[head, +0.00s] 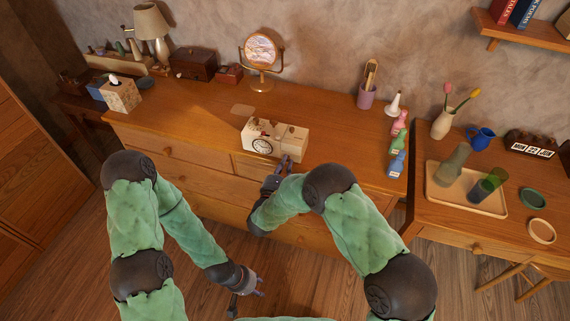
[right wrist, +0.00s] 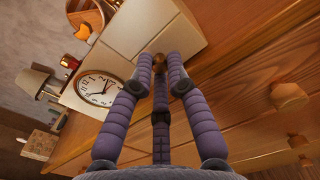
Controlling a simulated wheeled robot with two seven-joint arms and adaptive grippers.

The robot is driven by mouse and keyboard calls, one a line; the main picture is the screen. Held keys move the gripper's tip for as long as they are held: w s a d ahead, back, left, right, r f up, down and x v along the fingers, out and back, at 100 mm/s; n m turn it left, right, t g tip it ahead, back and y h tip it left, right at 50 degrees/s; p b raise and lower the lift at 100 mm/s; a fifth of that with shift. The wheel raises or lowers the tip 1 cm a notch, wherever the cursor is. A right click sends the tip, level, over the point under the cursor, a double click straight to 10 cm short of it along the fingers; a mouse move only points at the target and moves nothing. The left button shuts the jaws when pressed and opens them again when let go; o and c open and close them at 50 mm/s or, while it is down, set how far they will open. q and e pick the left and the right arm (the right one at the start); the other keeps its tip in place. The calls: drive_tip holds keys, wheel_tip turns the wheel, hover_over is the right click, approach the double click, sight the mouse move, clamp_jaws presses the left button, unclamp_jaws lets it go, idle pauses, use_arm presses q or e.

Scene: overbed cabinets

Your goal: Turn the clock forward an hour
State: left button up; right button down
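A cream box-shaped clock (head: 288,137) sits near the front edge of the wooden dresser. Its round white dial (right wrist: 98,88) with dark hands shows at the left in the right wrist view; the exact time is hard to read. A small brown knob (right wrist: 160,63) shows beside the dial, on the box's right part. My right gripper (head: 285,163) is at the box's front, its fingertips (right wrist: 160,66) close around both sides of the knob. I cannot tell whether they touch it. My left gripper (head: 247,301) hangs low in front of the dresser, fingers spread and empty.
A mirror (head: 262,50), a tissue box (head: 120,95) and a lamp (head: 152,20) stand behind and left. Colored bottles (head: 397,150) stand at the dresser's right. A side table holds a tray (head: 492,205) with glasses. The dresser top left of the clock is mostly clear.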

drive_tip(key=shift+f, duration=0.15)
drive_tip(key=shift+a+r+m+b, duration=0.1)
drive_tip(key=shift+m+b, duration=1.55)
drive_tip(key=shift+m, duration=4.75)
drive_tip(key=shift+r+m+b, duration=0.1)
drive_tip(key=shift+m+b, duration=1.55)
drive_tip(key=shift+m, duration=4.75)
drive_tip(key=c, duration=1.5)
unclamp_jaws()
